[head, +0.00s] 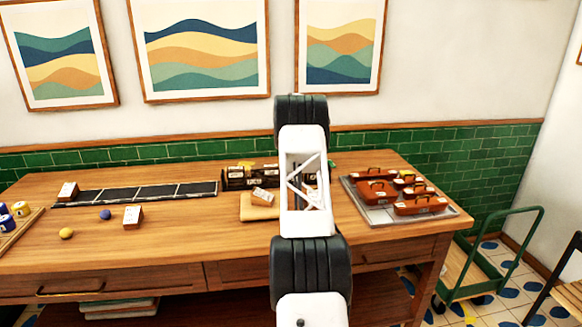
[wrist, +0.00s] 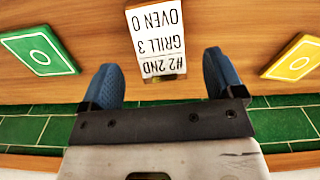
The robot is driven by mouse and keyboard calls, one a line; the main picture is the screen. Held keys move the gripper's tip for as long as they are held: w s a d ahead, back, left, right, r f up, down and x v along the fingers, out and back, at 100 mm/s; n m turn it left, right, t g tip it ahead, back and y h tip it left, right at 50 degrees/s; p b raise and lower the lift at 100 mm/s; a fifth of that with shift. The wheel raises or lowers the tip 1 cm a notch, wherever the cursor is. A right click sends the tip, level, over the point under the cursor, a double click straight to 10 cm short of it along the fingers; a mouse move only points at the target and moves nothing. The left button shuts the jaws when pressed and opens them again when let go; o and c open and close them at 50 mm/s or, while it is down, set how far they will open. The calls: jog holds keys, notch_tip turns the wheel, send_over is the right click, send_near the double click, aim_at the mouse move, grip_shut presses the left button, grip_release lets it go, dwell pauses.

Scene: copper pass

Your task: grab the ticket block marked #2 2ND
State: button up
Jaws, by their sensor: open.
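The ticket block marked #2 2ND (wrist: 157,40) shows in the wrist view, white with black print that reads upside down, also GRILL 3 and OVEN 0. It lies against a wooden surface at top centre. My gripper (wrist: 163,80) is open, with a blue fingertip on either side of the block's near end. The fingers look apart from the block, with a gap on both sides. In the head view my arm covers the middle of the table, and I cannot make out the gripper or this block there.
A green card (wrist: 40,50) and a yellow card (wrist: 292,58) flank the block, clear of the fingers. Other ticket blocks stand on the table (head: 132,216) and on a wooden board (head: 258,212). A tray (head: 382,217) with brown cases is at right; a dark strip (head: 140,193) is at left.

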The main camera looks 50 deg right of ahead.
jog(key=shift+f, duration=2.35)
jog(key=shift+c, duration=0.4)
jog(key=c, duration=1)
